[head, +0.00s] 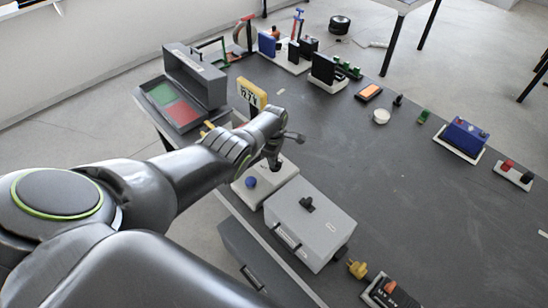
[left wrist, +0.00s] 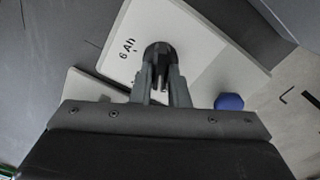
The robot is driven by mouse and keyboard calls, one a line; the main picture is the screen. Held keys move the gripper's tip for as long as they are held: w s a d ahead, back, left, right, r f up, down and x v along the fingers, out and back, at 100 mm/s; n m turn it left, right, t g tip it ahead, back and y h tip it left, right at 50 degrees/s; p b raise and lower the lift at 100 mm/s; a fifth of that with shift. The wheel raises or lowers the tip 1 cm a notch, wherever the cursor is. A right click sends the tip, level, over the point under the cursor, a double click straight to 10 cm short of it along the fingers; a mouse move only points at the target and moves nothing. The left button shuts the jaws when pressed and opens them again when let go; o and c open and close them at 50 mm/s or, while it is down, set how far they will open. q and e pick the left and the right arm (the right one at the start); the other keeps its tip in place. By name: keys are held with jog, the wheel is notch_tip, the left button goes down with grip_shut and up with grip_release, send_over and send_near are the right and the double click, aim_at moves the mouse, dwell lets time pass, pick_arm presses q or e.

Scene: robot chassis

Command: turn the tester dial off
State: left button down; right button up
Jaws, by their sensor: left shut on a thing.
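My left gripper (head: 273,163) reaches down over a pale box (head: 281,181) near the left edge of the dark table. In the left wrist view its two fingers (left wrist: 160,92) are closed on a black round dial (left wrist: 159,50) that stands on the pale box (left wrist: 203,50). Dark lettering shows on the box beside the dial. A blue knob (head: 251,182) sits on the same box and also shows in the left wrist view (left wrist: 229,102). The fingers partly hide the dial, so its pointer setting cannot be read. My right gripper is not in view.
A grey box (head: 325,229) with a black knob (head: 306,204) stands close to the pale box. A yellow meter (head: 252,96) and an open case (head: 205,80) stand beyond my arm. A blue battery (head: 464,135) sits far right. The table's middle is clear.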

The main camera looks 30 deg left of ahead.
pick_arm(q)
jog(key=shift+n, duration=1.7)
jog(key=c, duration=1.4)
grip_release()
jog(key=shift+s+r, duration=0.1)
